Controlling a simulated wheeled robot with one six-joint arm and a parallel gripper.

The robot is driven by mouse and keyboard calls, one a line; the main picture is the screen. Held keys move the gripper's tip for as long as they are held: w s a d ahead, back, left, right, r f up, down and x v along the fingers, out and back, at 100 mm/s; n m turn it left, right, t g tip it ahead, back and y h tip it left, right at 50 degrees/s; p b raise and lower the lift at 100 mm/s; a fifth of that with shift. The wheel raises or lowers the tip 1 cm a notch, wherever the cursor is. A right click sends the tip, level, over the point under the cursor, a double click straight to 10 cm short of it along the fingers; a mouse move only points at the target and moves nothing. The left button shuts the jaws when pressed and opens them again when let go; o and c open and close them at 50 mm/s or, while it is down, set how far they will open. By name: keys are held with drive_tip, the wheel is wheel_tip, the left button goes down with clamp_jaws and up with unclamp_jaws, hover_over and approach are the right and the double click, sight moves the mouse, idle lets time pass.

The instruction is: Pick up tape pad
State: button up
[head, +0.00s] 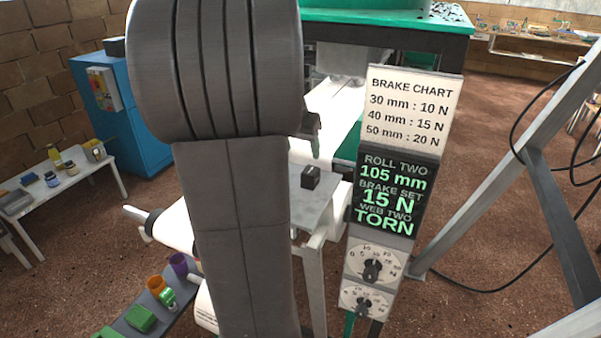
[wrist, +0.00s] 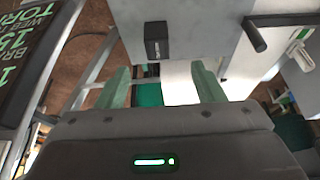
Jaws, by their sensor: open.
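A small black block (head: 310,176), which looks like the tape pad, sits on a grey metal shelf (head: 312,206) left of the sign post. The block also shows in the wrist view (wrist: 157,40), near the top middle, on the light grey surface. My gripper (wrist: 160,78) is open, its two pale green fingers apart with nothing held between them. The block lies beyond the fingertips, roughly centred between them in the picture, and is not touched.
A panel post (head: 385,190) with a brake chart, a screen reading "WEB TWO TORN" and dials stands right of the shelf. A grey rack (head: 200,285) with purple, orange and green items is lower left. A slanted metal frame (head: 497,185) is right. A dark handle (wrist: 254,34) juts beside the block.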

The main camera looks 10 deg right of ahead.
sight(310, 171)
drive_tip(key=x, duration=0.7)
drive_tip(key=shift+s+f, duration=0.1)
drive_tip(key=shift+f, duration=0.05)
drive_tip(key=x, duration=0.4)
drive_tip(key=shift+w+d+p, duration=0.25)
drive_tip(key=shift+d+p, duration=0.15)
drive_tip(key=shift+w+d+f, duration=0.15)
drive_tip(key=shift+w+f, duration=0.05)
drive_tip(key=shift+f, duration=0.4)
drive_tip(key=shift+c, duration=0.4)
drive_tip(key=c, duration=1)
